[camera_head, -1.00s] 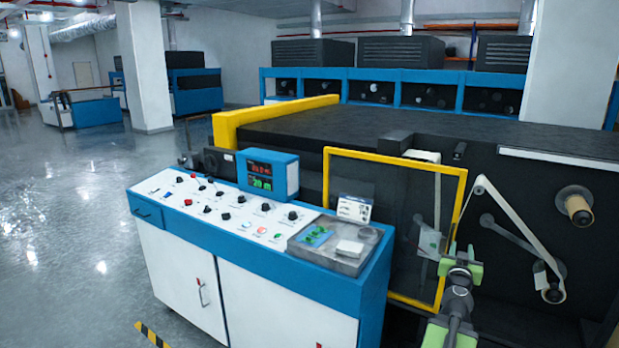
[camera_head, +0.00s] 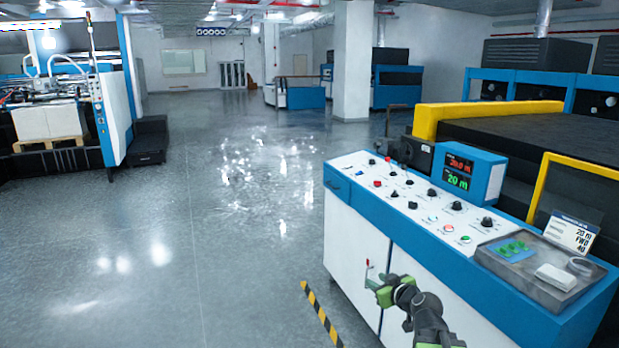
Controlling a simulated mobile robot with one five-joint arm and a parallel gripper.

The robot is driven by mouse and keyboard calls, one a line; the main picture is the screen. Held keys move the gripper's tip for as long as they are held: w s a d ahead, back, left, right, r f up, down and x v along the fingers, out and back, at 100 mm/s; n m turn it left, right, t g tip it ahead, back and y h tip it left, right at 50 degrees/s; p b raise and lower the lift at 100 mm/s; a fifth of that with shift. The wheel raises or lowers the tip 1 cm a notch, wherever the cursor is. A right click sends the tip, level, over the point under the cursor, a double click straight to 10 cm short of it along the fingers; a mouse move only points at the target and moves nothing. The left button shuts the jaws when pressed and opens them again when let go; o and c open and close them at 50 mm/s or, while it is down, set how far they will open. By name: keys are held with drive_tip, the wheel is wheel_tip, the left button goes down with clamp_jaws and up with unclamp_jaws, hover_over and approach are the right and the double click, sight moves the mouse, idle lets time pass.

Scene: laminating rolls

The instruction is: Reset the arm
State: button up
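My gripper (camera_head: 374,287), with green finger pads, is at the lower right of the head view, at the end of my dark grey arm. It appears in front of the white cabinet doors of the control console (camera_head: 350,257). It overlaps the lower end of a door handle with a red top (camera_head: 368,264); I cannot tell whether they touch. No held object shows in it. The fingers are seen side-on, so their gap is hidden.
The console carries knobs, a digital display (camera_head: 458,172) and a grey tray (camera_head: 540,272) with green items. A yellow-framed machine (camera_head: 488,108) stands behind. Yellow-black floor tape (camera_head: 322,314) runs beside the console. The floor (camera_head: 200,220) to the left is open. A press (camera_head: 110,100) stands far left.

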drive_tip(key=s+a+f+n+g+b, duration=0.1)
drive_tip(key=s+a+f+g, duration=0.3)
drive_tip(key=a, duration=0.3)
drive_tip(key=s+a+f+n+g, duration=0.1)
drive_tip(key=s+a+f+g, duration=0.1)
drive_tip(key=s+a+f, duration=0.35)
drive_tip(key=s+d+f+m+g+h, duration=0.4)
drive_tip(key=s+d+f+m+g, duration=0.25)
drive_tip(key=s, duration=0.35)
wheel_tip(320, 180, up, 12)
drive_tip(key=p, duration=1.2)
drive_tip(key=shift+s+a+m+y, duration=0.2)
drive_tip(key=shift+s+m+y, duration=0.1)
drive_tip(key=shift+m, duration=0.05)
drive_tip(key=shift+g, duration=0.25)
